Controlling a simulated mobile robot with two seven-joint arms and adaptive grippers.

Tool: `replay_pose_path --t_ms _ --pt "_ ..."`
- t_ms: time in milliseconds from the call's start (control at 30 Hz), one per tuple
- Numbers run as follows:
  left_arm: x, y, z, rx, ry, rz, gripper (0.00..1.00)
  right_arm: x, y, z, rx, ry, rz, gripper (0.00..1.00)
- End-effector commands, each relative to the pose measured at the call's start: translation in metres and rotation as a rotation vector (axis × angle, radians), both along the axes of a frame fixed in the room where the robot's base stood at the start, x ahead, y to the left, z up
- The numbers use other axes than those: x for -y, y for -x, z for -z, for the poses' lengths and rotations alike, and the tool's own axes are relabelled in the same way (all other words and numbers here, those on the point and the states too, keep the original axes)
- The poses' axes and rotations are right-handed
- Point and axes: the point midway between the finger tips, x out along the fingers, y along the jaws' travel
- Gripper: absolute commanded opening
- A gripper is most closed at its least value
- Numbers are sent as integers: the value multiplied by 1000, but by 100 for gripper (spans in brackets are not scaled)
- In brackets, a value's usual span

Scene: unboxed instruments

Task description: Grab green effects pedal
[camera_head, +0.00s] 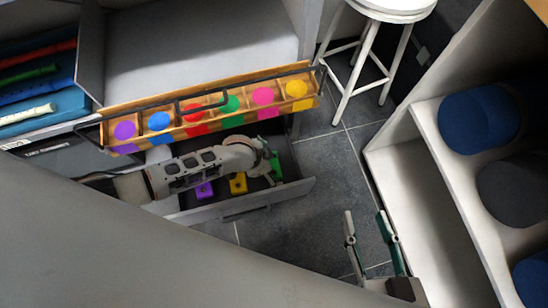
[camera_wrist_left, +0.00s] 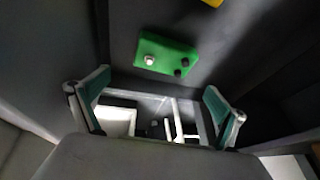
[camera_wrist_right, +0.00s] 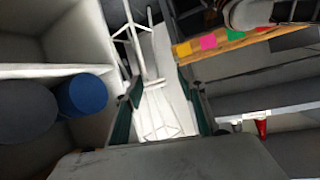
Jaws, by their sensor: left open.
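The green effects pedal (camera_wrist_left: 167,54) lies in the open drawer, with a light knob and two dark knobs on top in the left wrist view. In the head view it shows as a green patch (camera_head: 277,165) at the drawer's right end, partly hidden by my left gripper (camera_head: 266,166). My left gripper is open and empty above the drawer. In its wrist view the two fingers (camera_wrist_left: 156,84) are spread, and the pedal is beyond them, not between them. My right gripper (camera_head: 365,215) is open and empty, low over the floor at the right.
A purple pedal (camera_head: 204,191) and a yellow pedal (camera_head: 238,183) lie in the drawer (camera_head: 300,187). A wooden rack (camera_head: 215,110) of coloured discs is above it. A white stool (camera_head: 390,8) stands behind. A shelf (camera_head: 440,180) with blue and dark cylinders is at right.

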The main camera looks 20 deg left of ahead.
Motion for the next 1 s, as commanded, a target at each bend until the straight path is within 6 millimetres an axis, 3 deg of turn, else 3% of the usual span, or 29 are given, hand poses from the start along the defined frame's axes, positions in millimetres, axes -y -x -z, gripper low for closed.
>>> replay_pose_path --t_ms 200,500,900,1000 --pt "4 -4 13 -1 1 -1 99 -11 6 7 -26 -71 15 40" --pt "14 -13 59 -9 0 0 99 -44 20 19 -103 -340 101 40" --pt "17 -26 60 6 1 0 99 -51 19 13 -108 -422 130 40" --pt "17 -25 60 6 1 0 75 -51 19 13 -108 -421 129 40"
